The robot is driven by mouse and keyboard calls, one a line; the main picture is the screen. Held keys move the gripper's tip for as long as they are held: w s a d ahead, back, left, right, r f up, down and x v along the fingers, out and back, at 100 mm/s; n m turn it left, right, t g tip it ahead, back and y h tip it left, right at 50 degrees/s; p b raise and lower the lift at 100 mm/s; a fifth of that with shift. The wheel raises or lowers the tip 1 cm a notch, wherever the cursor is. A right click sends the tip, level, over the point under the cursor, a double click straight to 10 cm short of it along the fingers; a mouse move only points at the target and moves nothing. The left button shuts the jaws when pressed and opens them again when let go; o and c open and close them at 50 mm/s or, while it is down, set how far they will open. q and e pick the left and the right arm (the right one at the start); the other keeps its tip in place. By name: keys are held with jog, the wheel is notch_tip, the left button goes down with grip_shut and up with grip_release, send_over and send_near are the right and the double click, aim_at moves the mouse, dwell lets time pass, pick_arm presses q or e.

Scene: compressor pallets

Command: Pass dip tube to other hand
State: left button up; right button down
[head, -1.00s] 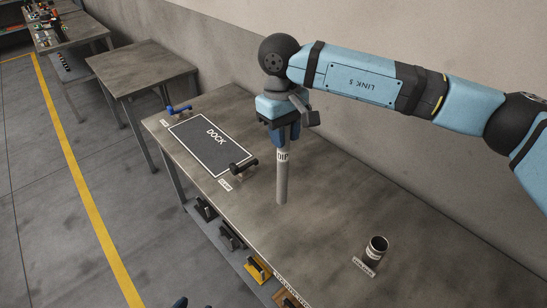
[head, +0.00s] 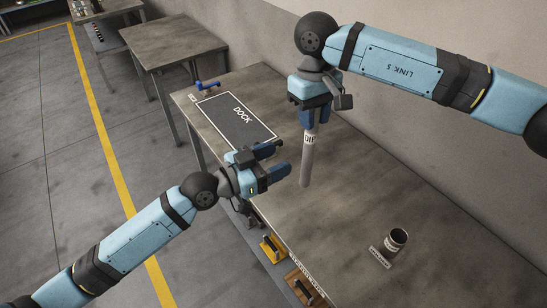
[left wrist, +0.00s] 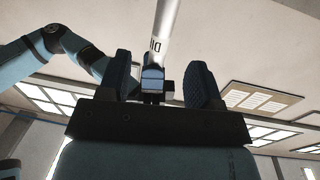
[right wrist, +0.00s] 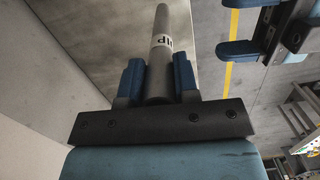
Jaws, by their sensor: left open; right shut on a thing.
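The dip tube (head: 307,163) is a grey cylinder with a white label band, hanging nearly upright above the table. My right gripper (head: 307,117) is shut on its upper end; the right wrist view also shows the tube (right wrist: 160,60) between the fingers. My left gripper (head: 281,160) is open and empty, just left of the tube, fingers pointing towards it. In the left wrist view the tube (left wrist: 167,32) stands beyond the open fingers, apart from them.
The table (head: 350,225) below carries a dark DOCK mat (head: 238,118), a blue-handled part (head: 207,86) and a dark open cup (head: 396,241) at the right. Several items sit on a lower shelf along the front. The wall rises behind the table.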

aim_at(309, 149)
pick_arm(q)
jog(key=x, duration=1.2)
jog(key=shift+d+r, duration=0.1)
jog(key=shift+s, duration=0.1)
jog(key=c, duration=1.1)
pick_arm(e)
jog(key=c, duration=0.8)
grip_release()
